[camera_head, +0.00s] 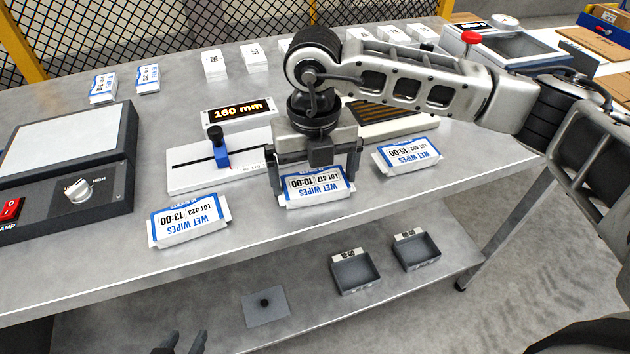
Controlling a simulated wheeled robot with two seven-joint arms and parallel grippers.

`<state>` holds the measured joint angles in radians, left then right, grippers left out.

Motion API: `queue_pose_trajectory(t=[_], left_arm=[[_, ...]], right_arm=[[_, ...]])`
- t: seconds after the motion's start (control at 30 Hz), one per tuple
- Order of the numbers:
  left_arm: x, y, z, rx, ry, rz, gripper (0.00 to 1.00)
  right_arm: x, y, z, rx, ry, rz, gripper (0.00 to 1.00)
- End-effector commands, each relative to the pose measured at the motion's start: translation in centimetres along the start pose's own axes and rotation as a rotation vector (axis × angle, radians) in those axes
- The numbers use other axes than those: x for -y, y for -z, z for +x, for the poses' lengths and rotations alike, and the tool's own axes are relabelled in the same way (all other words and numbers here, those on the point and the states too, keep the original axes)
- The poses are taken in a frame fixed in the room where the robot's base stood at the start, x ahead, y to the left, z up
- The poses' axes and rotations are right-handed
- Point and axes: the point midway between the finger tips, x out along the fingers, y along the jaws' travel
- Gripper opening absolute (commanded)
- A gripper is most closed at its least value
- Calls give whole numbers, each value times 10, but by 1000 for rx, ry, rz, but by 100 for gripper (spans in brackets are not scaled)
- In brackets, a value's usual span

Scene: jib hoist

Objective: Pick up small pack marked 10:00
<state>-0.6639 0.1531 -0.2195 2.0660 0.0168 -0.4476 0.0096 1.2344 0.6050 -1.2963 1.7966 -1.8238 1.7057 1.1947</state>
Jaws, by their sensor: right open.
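The small wet wipes pack marked 10:00 (316,187) lies on the metal table, white with blue print, its text upside down in the view. My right gripper (315,181) is over it, pointing down and open. Its two fingers appear at the pack's left and right far corners; I cannot tell if they touch it. A pack marked 13:00 (188,220) lies to the left and one marked 15:00 (408,155) to the right. My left gripper (183,343) shows only as dark tips at the bottom edge, below the table; its opening is unclear.
Behind the packs are a white slide gauge (190,178) with a blue slider, and a 160 mm display (237,112). A dark-framed device (70,150) stands left. Grey bins (352,272) sit on the lower shelf. The table's front strip is clear.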

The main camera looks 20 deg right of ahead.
Motion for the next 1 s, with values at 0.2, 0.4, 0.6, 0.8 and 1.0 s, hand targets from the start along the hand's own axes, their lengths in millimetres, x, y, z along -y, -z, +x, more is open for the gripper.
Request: queue_pose_trajectory(t=[0.2,0.4,0.6,0.8,1.0], left_arm=[[0,-2,1,4,1,2,36],[0,-2,1,4,1,2,36],[0,-2,1,4,1,2,36],[0,-2,1,3,1,1,36],[0,-2,3,-4,-1,-3,36]], right_arm=[[0,0,2,0,0,0,100],[0,0,1,1,-1,0,72],[0,0,1,1,-1,0,72],[-1,0,-10,2,-3,0,72],[-7,6,-39,5,-4,-6,72]])
